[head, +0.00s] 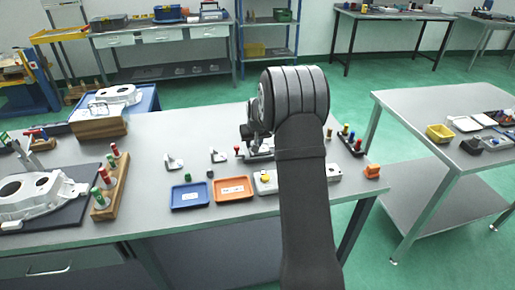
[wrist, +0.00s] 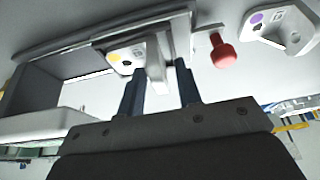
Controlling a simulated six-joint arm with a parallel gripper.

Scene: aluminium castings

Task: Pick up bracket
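In the wrist view a pale metal bracket (wrist: 125,56) with a yellow dot sits in a grey fixture (wrist: 80,50). Its upright flange (wrist: 157,68) stands between the two dark fingers of my gripper (wrist: 161,68). The fingers are apart, with a narrow gap showing at the flange; contact is not clear. A second bracket (wrist: 282,27) with a purple dot lies to the right. In the head view two small brackets, one at left (head: 173,162) and one nearer the middle (head: 219,156), stand on the grey table. My arm hides the gripper and much of the fixture there.
A red knob (wrist: 222,52) stands close right of the gripper. Blue (head: 190,195) and orange (head: 234,188) trays lie at the table's front. A wooden rack (head: 110,188) and a large casting (head: 38,193) are at left. The table's back left middle is clear.

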